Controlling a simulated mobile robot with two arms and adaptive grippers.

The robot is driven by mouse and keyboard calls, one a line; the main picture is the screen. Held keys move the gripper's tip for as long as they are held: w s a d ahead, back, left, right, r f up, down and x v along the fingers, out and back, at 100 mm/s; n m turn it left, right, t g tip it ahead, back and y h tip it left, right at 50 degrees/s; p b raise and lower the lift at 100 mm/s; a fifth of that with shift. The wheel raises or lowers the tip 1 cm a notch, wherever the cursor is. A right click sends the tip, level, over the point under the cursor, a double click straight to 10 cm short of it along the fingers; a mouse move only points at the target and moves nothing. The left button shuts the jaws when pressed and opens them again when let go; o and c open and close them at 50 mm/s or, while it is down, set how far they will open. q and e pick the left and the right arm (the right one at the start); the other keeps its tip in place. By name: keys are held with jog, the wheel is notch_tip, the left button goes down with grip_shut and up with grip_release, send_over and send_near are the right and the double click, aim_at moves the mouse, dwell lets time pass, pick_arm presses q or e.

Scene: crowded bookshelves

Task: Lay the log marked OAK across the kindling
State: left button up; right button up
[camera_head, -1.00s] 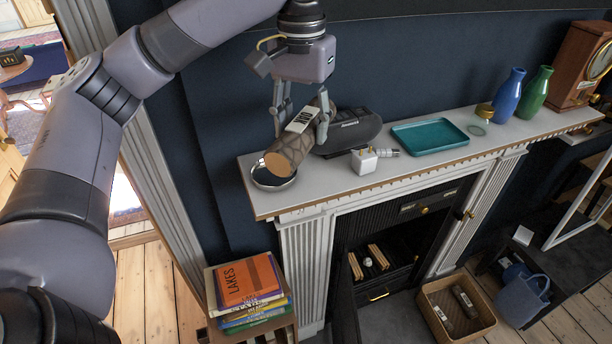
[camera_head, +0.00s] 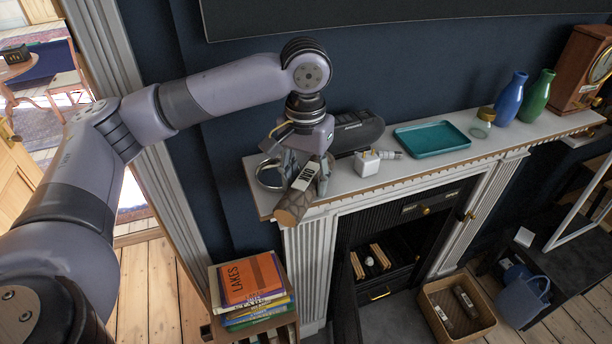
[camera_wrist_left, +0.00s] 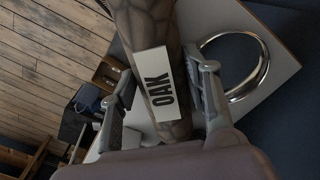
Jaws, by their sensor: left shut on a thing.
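My left gripper (camera_head: 308,180) is shut on a brown log (camera_head: 291,208) with bark-patterned sides and a pale end. It holds the log tilted at the front left edge of the mantel. In the left wrist view, the white label on the log (camera_wrist_left: 155,82) reads OAK, and the gripper's fingers (camera_wrist_left: 165,95) press on both its sides. The kindling (camera_head: 380,256) is two light sticks in the dark fireplace opening below, with a small whitish thing between them. My right gripper is not in view.
The mantel (camera_head: 345,190) holds a metal ring (camera_head: 268,175), a black speaker-like case (camera_head: 355,132), a white plug, a teal tray (camera_head: 431,139), a jar and two vases. A wicker basket (camera_head: 455,310) with more logs sits right of the fireplace.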

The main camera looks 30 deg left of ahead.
pick_arm(q)
jog(key=o, duration=1.4)
